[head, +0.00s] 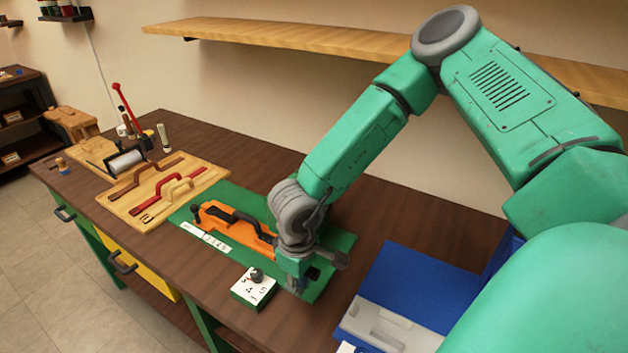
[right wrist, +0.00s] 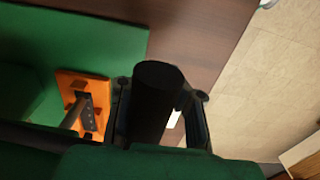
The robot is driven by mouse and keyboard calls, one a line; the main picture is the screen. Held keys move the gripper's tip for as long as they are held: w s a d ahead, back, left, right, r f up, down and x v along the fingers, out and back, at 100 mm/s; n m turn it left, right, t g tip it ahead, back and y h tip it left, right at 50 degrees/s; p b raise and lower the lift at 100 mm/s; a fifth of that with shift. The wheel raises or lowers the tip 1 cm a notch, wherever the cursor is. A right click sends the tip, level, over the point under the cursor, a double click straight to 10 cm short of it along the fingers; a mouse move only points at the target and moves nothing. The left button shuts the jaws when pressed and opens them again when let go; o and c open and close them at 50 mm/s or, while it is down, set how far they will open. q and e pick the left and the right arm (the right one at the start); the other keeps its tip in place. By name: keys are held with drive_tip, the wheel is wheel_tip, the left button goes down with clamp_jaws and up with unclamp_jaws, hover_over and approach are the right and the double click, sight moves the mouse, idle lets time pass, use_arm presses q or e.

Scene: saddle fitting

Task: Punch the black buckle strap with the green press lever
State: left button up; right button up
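An orange fixture (head: 222,222) with a dark curved bar (head: 245,222) along it lies on a green mat (head: 335,243). I cannot tell whether this bar is the black buckle strap. My right gripper (head: 296,284) points down at the fixture's right end. In the right wrist view a dark round-ended cylinder (right wrist: 155,100) stands between its separated fingers; I cannot tell whether they grip it. Part of an orange plate (right wrist: 84,100) with a dark slotted strip shows left of the fingers. I make out no green lever; the arm hides part of the fixture. My left gripper is not in view.
A small numbered block with a knob (head: 254,288) stands in front of the mat. A wooden board (head: 150,205) with straps lies left of it. A red lever (head: 126,104) rises at the back left. A blue tray (head: 420,283) is at the right.

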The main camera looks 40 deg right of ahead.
drive_tip(key=r+p, duration=0.3)
drive_tip(key=shift+d, duration=0.4)
drive_tip(key=shift+w+a+r, duration=0.1)
drive_tip(key=shift+a+r, duration=0.05)
drive_tip(key=shift+r, duration=0.95)
drive_tip(key=shift+r, duration=0.1)
